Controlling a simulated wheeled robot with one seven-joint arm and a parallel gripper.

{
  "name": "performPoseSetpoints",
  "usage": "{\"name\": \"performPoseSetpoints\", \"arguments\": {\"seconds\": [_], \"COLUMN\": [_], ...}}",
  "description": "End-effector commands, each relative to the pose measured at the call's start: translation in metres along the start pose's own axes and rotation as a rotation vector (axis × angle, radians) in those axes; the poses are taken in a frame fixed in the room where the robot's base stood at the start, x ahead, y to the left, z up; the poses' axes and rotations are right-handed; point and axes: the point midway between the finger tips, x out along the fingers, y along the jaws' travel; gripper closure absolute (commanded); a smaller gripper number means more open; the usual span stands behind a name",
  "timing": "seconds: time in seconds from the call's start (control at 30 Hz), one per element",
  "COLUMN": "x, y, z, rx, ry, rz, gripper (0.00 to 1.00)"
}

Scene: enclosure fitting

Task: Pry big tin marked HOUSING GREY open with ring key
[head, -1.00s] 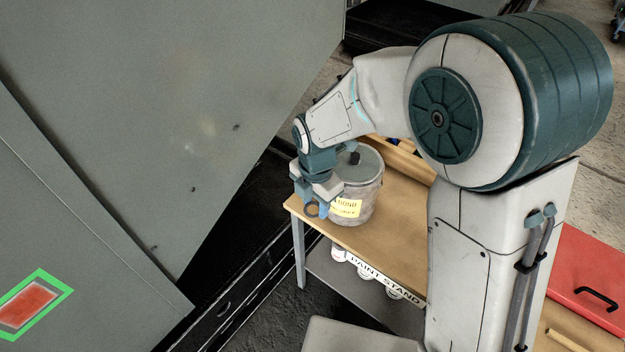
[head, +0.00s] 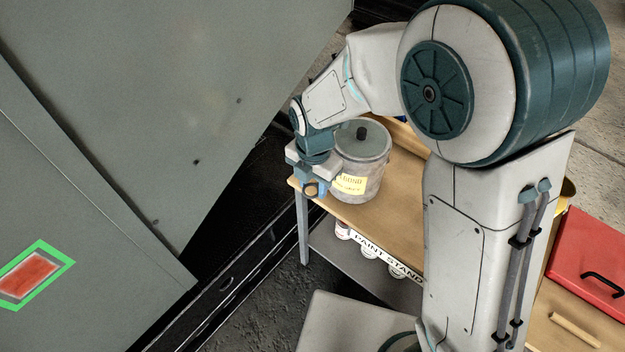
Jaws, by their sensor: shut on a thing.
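A big grey tin (head: 371,174) stands upright on the wooden top of the paint stand. Its round lid is on, with a dark knob in the middle. A yellow label is on its front; the print is too small and partly covered to read surely, so I cannot confirm HOUSING GREY. My gripper (head: 311,189) is at the left side of the tin, pointing down near the stand's left corner. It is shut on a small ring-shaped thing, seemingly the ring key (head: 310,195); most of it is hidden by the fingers. I cannot tell whether the key touches the tin.
The paint stand (head: 387,229) has small pots on a lower shelf. A large grey-green panel (head: 150,90) fills the left, with a green-framed red patch (head: 31,277) near it. A red case (head: 592,265) lies at the right. The stand's top is bare in front of the tin.

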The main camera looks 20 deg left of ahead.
Motion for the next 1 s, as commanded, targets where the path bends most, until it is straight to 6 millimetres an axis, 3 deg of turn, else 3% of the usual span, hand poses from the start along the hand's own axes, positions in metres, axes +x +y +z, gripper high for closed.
{"name": "performPoseSetpoints", "arguments": {"seconds": [0.2, 0.6, 1.0], "x": [0.016, 0.013, 0.013], "y": [0.0, 0.0, 0.0], "z": [0.002, 0.022, 0.023], "rx": [0.0, 0.002, 0.0], "ry": [-0.001, 0.001, 0.001], "rz": [0.0, -0.001, 0.0], "gripper": [0.79, 0.79, 0.79]}}
